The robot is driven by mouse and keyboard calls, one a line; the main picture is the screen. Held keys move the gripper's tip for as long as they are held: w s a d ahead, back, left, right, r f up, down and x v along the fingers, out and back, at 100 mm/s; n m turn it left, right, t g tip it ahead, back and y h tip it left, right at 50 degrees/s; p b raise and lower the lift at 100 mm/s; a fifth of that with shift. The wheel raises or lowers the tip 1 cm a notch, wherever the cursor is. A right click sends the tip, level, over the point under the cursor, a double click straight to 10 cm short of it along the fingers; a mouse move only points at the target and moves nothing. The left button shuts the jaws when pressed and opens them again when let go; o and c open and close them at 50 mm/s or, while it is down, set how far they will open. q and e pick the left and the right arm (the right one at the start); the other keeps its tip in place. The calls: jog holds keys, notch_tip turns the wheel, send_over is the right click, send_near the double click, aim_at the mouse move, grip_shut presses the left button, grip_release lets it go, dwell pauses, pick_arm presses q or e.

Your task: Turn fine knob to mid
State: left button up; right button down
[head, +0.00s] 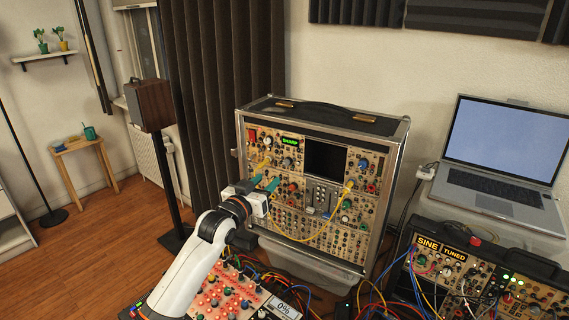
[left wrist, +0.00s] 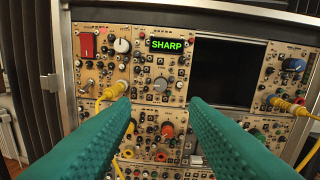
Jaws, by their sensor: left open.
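The synth case (head: 377,130) stands upright with a panel full of knobs and jacks. A small display (head: 290,141) on it reads SHARP in green; it also shows in the left wrist view (left wrist: 167,44). Below that display is a grey round knob (left wrist: 160,84), probably the fine knob; its pointer is too small to read. My left gripper (head: 265,182) has green fingers pointing at the panel. In the left wrist view its fingertips (left wrist: 158,102) are apart, one on each side below the knob, with nothing between them. My right gripper is not in view.
Yellow cables (head: 350,205) hang across the panel, one plugged close to my left fingers (left wrist: 110,92). A dark screen (left wrist: 222,72) is right of the knob. A second case (head: 480,270) reading SINE and TUNED and a laptop (head: 500,150) stand at right.

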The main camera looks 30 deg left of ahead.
aim_at(286, 164)
pick_arm(q)
jog(key=w, duration=0.3)
jog(key=w+p, duration=0.1)
jog(key=w, duration=0.2)
jog(key=w+p, duration=0.1)
jog(key=w, duration=0.2)
jog(key=shift+w+a, duration=0.2)
jog(key=shift+a, duration=0.2)
jog(key=shift+w+f+p, duration=0.1)
jog(key=shift+w+p, duration=0.2)
jog(key=shift+w, duration=0.15)
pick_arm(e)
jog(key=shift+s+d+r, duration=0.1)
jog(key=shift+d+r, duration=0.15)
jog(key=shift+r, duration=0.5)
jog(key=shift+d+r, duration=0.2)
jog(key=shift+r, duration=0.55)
pick_arm(q)
grip_shut()
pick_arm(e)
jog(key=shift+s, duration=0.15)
